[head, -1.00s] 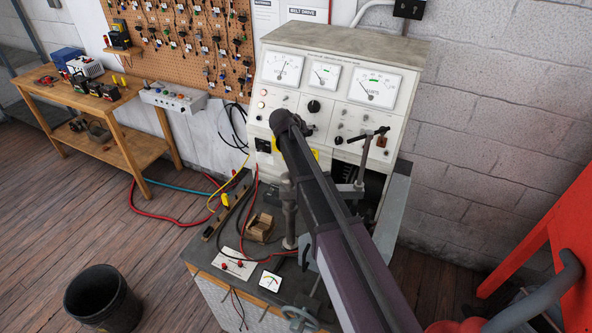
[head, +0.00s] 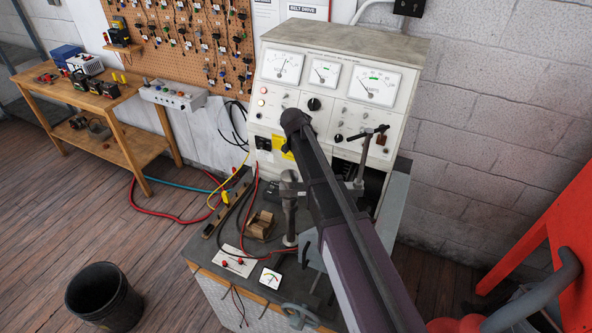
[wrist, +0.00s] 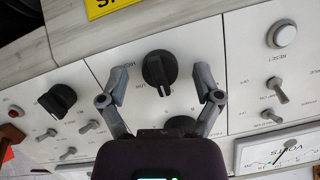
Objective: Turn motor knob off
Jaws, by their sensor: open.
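A black knob (wrist: 158,70) with a white pointer mark sits on the white panel, between the open fingers of my gripper (wrist: 160,85) in the wrist view. The fingers are apart on either side of it, and I cannot tell whether they touch it. Small upside-down lettering beside it looks like LOW and HIGH; I cannot read a motor label. In the head view my arm hides this knob, and my gripper (head: 297,124) is at the panel of the test bench (head: 285,105).
Another black knob (wrist: 180,124) is partly hidden by my gripper. A third knob (wrist: 57,101) and several toggle switches (wrist: 278,92) are nearby. A white button (wrist: 281,34) is at the right. In the head view, a post with a handle (head: 362,155) stands right of my arm.

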